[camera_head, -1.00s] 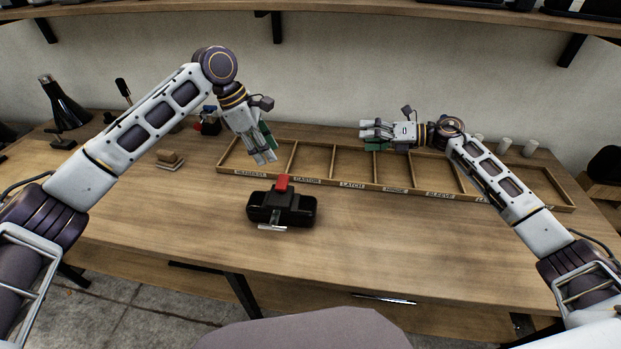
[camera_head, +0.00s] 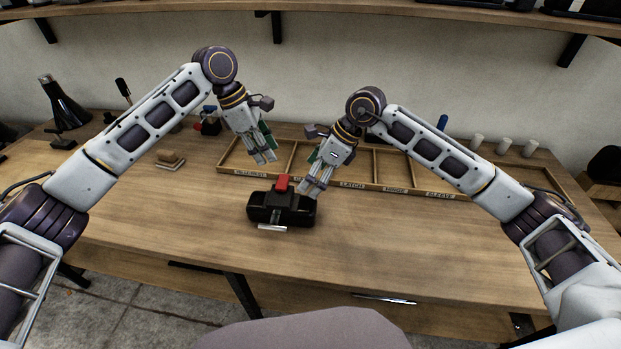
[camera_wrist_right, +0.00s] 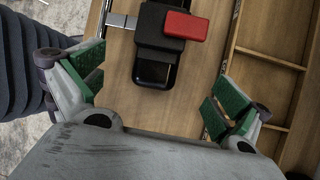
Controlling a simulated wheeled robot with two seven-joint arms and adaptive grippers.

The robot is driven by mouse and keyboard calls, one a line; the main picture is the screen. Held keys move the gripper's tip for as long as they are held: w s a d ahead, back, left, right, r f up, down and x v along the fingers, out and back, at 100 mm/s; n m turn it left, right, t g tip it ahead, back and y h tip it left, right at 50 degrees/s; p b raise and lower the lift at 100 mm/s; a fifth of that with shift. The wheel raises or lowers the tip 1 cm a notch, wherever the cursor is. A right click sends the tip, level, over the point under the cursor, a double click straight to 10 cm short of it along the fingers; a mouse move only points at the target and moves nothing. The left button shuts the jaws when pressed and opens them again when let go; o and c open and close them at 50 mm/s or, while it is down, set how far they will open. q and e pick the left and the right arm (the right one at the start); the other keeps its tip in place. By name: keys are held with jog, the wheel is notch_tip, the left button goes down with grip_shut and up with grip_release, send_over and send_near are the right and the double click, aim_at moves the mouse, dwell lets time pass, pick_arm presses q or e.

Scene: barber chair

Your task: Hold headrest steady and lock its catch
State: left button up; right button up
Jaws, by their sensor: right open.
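The black headrest (camera_head: 265,213) lies on the table, with a red catch (camera_head: 282,183) on its back edge and a metal bar at its front. The right wrist view shows the headrest (camera_wrist_right: 154,67) and red catch (camera_wrist_right: 185,25) between and beyond my right gripper's spread green-padded fingers. In the head view, my right gripper (camera_head: 315,188) points down just right of the catch, open and empty. My left gripper (camera_head: 265,157) hangs behind and left of the headrest, apart from it; whether its fingers are parted is unclear.
A labelled wooden compartment tray (camera_head: 400,190) stands behind the headrest, partly hidden by my right arm. A black bottle (camera_head: 66,103) and a small stacked block (camera_head: 170,160) are at left. White cylinders (camera_head: 503,146) stand at back right. The front table is clear.

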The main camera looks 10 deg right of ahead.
aim_at(293, 210)
jog(key=shift+s+a+r+n+t+h, duration=0.15)
jog(key=shift+s+a+n+t+h, duration=0.15)
jog(key=shift+s+n+h, duration=0.45)
jog(key=shift+w+a+f+m, duration=0.1)
jog(key=shift+w+f+m, duration=0.1)
jog(key=shift+m, duration=0.05)
jog(key=shift+x, duration=6.75)
jog(key=shift+s+f, duration=0.1)
jog(key=shift+s, duration=0.05)
jog(key=c, duration=1.6)
